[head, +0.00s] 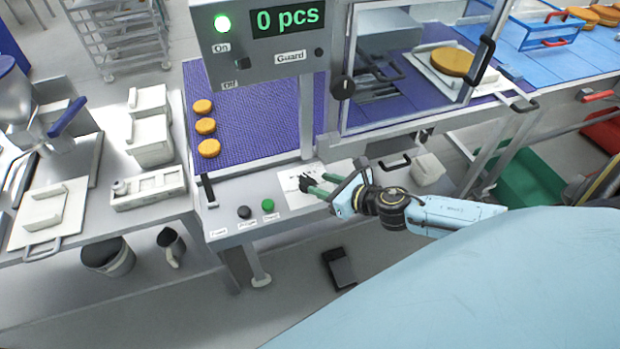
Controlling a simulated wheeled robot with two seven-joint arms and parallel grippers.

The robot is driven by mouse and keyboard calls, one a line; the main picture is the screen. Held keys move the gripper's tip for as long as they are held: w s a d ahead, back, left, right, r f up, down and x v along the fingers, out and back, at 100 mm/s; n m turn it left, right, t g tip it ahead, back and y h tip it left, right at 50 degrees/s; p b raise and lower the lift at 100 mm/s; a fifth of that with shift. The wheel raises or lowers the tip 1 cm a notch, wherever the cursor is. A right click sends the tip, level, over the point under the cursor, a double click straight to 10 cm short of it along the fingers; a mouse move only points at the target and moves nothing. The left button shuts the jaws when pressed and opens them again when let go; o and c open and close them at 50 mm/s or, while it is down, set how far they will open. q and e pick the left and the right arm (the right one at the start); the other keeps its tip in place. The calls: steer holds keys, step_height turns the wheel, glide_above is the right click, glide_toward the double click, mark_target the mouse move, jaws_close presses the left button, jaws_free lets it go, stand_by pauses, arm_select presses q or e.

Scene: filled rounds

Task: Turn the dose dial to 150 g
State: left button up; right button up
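The dose dial (305,183) appears as a small dark knob on a white scale plate (287,190) on the grey front panel. The scale's marks are too small to read, so I cannot tell the dial's setting. My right gripper (314,184) reaches in from the right, with its two green fingers apart and their tips at the dial. I cannot tell whether they touch or grip it. The fingers hide part of the plate. My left gripper is not in view.
Left of the plate are a green button (267,205), a black button (244,212) and a black lever (208,191). Above hangs a control box (268,68) reading 0 pcs with a green lamp. Orange filled rounds (205,126) lie on the purple belt (255,120).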

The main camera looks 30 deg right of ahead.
mark_target(311, 181)
steer(key=shift+x, duration=2.6)
jaws_close()
